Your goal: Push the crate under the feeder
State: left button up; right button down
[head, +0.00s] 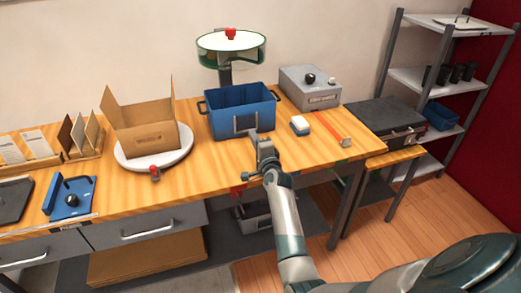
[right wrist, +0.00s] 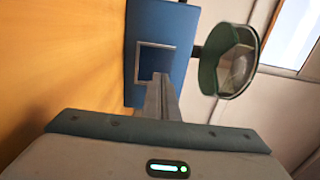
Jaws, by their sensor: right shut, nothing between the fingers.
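The blue crate (head: 228,122) stands upright on the wooden table, with a dark handle at each side and a pale square frame on its front. The feeder (head: 231,48), a round green-rimmed drum with a red knob, is on a post behind and above the crate. My right gripper (head: 254,137) is shut and empty, its fingertips at the lower front of the crate. In the right wrist view the shut fingers (right wrist: 160,85) reach the framed front of the crate (right wrist: 168,55); contact is hard to tell. The feeder (right wrist: 228,62) also shows there. My left gripper is not in view.
An open cardboard box (head: 150,138) sits on a white round plate (head: 125,160) left of the crate. A grey box (head: 310,88) stands behind right, and a white-topped blue block (head: 300,125) and an orange-red strip (head: 335,130) lie right of the crate.

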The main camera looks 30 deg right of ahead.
jog(key=b+v, duration=0.1)
jog(key=v, duration=0.5)
jog(key=shift+s+a+r, duration=0.1)
jog(key=shift+s+a, duration=0.1)
jog(key=shift+s, duration=0.35)
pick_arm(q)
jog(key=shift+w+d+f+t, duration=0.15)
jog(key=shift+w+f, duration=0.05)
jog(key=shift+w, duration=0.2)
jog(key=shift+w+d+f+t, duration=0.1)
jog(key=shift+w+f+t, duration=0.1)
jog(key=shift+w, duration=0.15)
pick_arm(e)
jog(key=shift+s, duration=0.1)
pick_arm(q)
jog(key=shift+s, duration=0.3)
